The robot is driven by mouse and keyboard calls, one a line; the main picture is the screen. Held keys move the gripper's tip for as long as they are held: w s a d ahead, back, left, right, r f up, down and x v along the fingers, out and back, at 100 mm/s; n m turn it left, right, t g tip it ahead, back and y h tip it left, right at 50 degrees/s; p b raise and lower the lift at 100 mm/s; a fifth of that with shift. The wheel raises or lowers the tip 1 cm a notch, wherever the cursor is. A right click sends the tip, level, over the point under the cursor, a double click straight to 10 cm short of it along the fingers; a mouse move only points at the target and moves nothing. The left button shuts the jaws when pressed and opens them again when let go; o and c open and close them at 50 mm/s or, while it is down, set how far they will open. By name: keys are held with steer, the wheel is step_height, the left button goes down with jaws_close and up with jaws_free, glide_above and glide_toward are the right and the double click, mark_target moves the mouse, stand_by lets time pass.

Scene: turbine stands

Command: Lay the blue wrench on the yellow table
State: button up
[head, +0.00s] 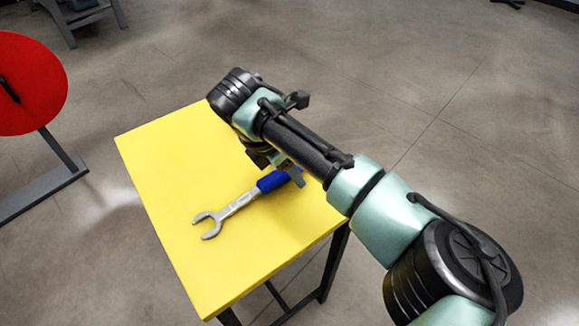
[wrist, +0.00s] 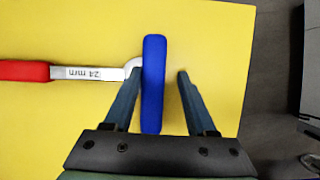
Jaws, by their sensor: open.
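The blue wrench (head: 237,206) lies on the yellow table (head: 180,160) in the head view, with its silver open jaw toward the lower left. Its blue handle (wrist: 153,85) shows upright in the wrist view, between the two fingers and closer to the left one. My gripper (wrist: 158,73) is open, with a gap between the handle and the right finger. The wrench's silver part is hidden in the wrist view. In the head view my arm covers most of the gripper and the handle's end.
A red-handled wrench (wrist: 25,70) marked 24 mm lies on the table in the wrist view, its silver end beside or touching the blue handle. A red disc on a stand (head: 32,85) is at the left. The table's front left part is clear.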

steer(key=shift+s+a+f, duration=0.25)
steer(key=shift+f, duration=0.25)
steer(key=p+v, duration=0.2)
steer(key=p, duration=0.1)
steer(key=shift+w, duration=0.15)
steer(key=p+v, duration=0.5)
steer(key=shift+w+d+r+p, duration=0.1)
steer(key=shift+d+r+p, duration=0.05)
steer(key=shift+p, duration=0.15)
